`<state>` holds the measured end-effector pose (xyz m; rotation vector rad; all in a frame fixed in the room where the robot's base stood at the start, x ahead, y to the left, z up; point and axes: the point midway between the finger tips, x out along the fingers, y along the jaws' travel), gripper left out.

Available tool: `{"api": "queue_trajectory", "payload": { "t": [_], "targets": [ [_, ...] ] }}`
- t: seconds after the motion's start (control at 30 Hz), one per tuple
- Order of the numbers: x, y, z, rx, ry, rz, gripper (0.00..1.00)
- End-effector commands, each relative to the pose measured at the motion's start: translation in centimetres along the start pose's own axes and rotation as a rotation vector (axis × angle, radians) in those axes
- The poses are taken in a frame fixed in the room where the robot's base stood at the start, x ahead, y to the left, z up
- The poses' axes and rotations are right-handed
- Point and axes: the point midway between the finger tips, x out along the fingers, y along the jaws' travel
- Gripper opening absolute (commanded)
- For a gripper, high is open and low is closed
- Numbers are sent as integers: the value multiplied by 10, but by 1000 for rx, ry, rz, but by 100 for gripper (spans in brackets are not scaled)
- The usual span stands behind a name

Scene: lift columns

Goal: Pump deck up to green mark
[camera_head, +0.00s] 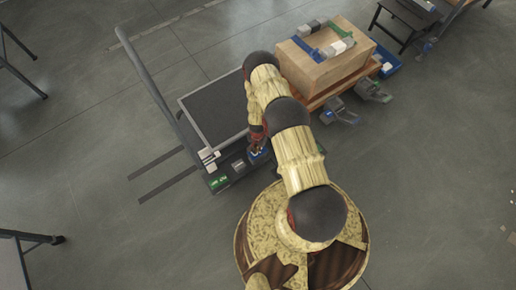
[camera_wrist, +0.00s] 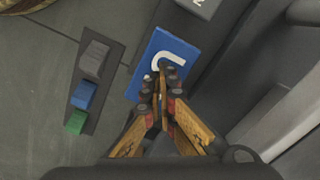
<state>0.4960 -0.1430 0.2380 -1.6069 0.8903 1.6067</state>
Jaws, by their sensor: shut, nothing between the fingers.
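The lift's dark deck (camera_head: 212,100) has a pale rim and lies left of my arm in the head view. My gripper (camera_wrist: 163,85) is shut and empty. It points at a blue plate (camera_wrist: 150,62) with a white curved mark; I cannot tell whether the fingertips touch it. In the head view the gripper (camera_head: 258,146) is small and partly hidden by my arm, near the lift's front edge. A dark strip in the wrist view carries a grey block (camera_wrist: 94,58), a blue block (camera_wrist: 83,95) and a green block (camera_wrist: 76,122). A small green patch (camera_head: 218,182) shows at the lift's front corner.
A second lift or cart (camera_head: 318,98) bears a wooden box (camera_head: 325,68) with grey, blue and green pieces on top, right of my arm. Grey pedals (camera_head: 372,90) stick out in front of it. A long rail (camera_head: 155,90) runs along the deck's left.

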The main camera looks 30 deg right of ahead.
Motion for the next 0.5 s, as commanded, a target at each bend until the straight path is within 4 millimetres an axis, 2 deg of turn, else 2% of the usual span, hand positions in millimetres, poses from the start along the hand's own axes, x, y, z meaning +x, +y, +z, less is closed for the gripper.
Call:
{"api": "queue_trajectory", "payload": {
  "t": [0.5],
  "targets": [
    [-45, 0, 0, 0, 0, 0, 0]
  ]
}}
